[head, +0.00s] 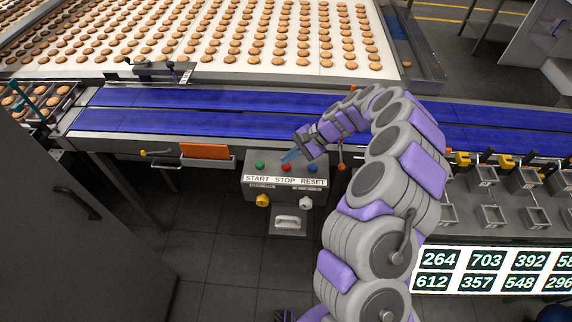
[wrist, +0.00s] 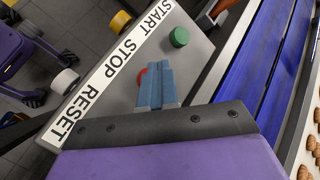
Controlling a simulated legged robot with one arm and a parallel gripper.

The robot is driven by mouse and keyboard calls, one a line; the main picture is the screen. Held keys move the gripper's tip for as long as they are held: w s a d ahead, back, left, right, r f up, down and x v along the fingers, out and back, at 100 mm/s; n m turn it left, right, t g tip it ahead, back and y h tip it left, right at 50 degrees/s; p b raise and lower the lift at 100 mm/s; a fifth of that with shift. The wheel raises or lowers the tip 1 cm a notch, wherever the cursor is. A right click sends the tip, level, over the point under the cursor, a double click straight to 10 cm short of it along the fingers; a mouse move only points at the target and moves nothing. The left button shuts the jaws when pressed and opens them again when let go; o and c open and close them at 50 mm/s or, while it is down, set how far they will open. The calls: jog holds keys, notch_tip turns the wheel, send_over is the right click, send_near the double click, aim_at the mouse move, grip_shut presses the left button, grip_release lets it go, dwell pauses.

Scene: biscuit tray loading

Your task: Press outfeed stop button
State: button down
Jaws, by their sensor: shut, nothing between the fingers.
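The control box (head: 258,184) hangs below the blue conveyor and carries a START STOP RESET label (head: 285,181). The green START button (head: 260,165) is on the left, the red STOP button (head: 286,168) in the middle and the blue RESET button (head: 312,169) on the right. My gripper (head: 290,156) is shut and empty, with its blue fingertips just above the red button. In the wrist view the shut fingers (wrist: 153,72) partly cover the red button (wrist: 141,76), and the green button (wrist: 179,37) is clear. I cannot tell whether the fingertips touch the red button.
The blue conveyor (head: 200,123) runs right behind the box. A yellow knob (head: 263,201) and a white knob (head: 306,203) are on its front. An orange panel (head: 206,151) is to its left. Small metal trays (head: 490,215) and number cards (head: 485,271) are at right.

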aim_at(289, 165)
jog(key=shift+f, duration=0.1)
jog(key=shift+f, duration=0.25)
jog(key=shift+f, duration=0.5)
dwell(0.8)
jog(key=shift+r, duration=0.15)
jog(key=shift+r+p, duration=0.35)
jog(key=shift+r, duration=0.4)
jog(key=shift+r+p, duration=1.6)
jog(key=shift+r, duration=0.95)
